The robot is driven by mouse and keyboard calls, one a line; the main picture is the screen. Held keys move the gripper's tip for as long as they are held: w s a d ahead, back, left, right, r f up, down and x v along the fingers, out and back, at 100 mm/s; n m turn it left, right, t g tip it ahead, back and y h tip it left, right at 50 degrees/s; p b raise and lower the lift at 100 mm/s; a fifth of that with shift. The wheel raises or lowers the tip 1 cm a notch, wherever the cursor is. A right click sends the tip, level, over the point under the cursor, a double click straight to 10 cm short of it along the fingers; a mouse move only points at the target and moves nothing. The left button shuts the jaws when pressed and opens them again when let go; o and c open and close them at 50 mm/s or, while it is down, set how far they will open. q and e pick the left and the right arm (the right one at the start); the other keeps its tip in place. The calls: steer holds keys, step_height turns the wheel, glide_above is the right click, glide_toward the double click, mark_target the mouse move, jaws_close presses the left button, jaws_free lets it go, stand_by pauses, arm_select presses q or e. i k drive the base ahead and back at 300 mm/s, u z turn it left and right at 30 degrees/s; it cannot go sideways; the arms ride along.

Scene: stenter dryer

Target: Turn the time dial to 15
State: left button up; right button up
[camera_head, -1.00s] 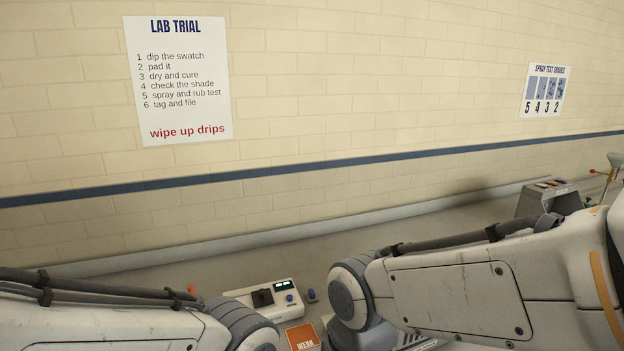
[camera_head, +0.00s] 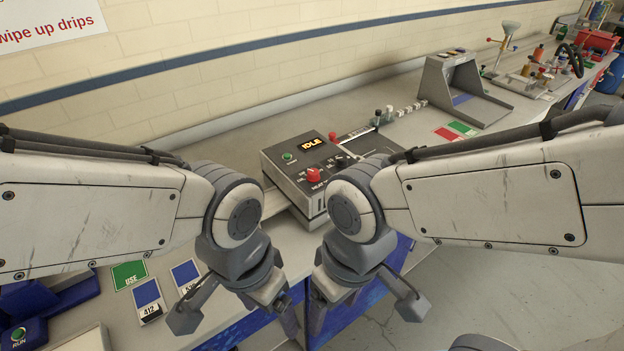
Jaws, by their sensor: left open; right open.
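My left gripper (camera_head: 238,312) is open and empty, in front of and below the box. My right gripper (camera_head: 365,308) is open and empty, in front of the bench edge. Neither touches the box.
A green button (camera_head: 287,157) is on the panel. A rail with a red-ended lever (camera_head: 334,137) runs behind it. Sample cards (camera_head: 148,297) lie at the left on the bench. A grey hooded stand (camera_head: 462,85) and red and green pads (camera_head: 448,134) lie to the right.

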mark_target(341, 162)
steer(key=k, duration=0.5)
steer(key=z, duration=0.75)
steer(key=i, duration=0.75)
steer(key=u, duration=1.7)
